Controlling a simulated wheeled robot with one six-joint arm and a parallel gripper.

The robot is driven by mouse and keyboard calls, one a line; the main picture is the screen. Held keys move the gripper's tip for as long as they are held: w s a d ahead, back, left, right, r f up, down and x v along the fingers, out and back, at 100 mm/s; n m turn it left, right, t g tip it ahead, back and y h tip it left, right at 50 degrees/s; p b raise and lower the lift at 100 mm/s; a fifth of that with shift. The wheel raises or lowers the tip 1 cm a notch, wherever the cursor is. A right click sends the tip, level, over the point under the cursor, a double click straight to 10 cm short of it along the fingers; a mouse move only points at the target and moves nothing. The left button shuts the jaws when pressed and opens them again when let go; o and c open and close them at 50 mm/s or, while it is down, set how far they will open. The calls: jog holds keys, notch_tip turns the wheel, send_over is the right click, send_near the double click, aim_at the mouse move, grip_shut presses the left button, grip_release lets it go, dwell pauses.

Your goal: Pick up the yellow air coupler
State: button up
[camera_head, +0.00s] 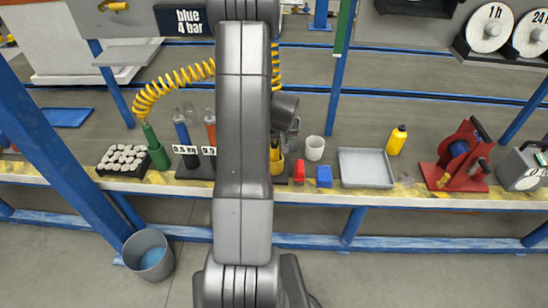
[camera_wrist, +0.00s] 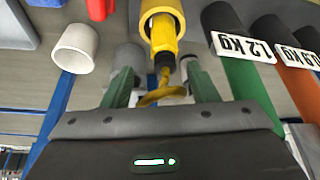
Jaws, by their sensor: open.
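The yellow air coupler (camera_wrist: 163,36) sits in a yellow holder (camera_wrist: 179,9) at the top middle of the wrist view. Its black end points toward my gripper, and a yellow hose (camera_wrist: 163,97) curves below it. My gripper (camera_wrist: 160,72) is open, with one green finger on each side of the coupler's black end. I see a gap on both sides; whether a finger touches it, I cannot tell. In the head view, the yellow holder (camera_head: 276,165) shows just right of my arm, which hides much of this spot, including most of my gripper.
A white cup (camera_wrist: 75,47), also in the head view (camera_head: 314,148), stands beside the holder. Labelled green (camera_wrist: 250,90) and orange (camera_wrist: 300,90) tools stand on the other side. Red (camera_head: 299,172) and blue (camera_head: 324,177) blocks and a grey tray (camera_head: 366,181) lie along the bench.

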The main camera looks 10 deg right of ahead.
jog(key=shift+a+x, duration=0.15)
jog(key=shift+x, duration=1.45)
jog(key=shift+a+x, duration=0.15)
jog(key=shift+x, duration=1.45)
jog(key=shift+s, duration=0.1)
grip_shut()
jog(key=shift+r, duration=0.1)
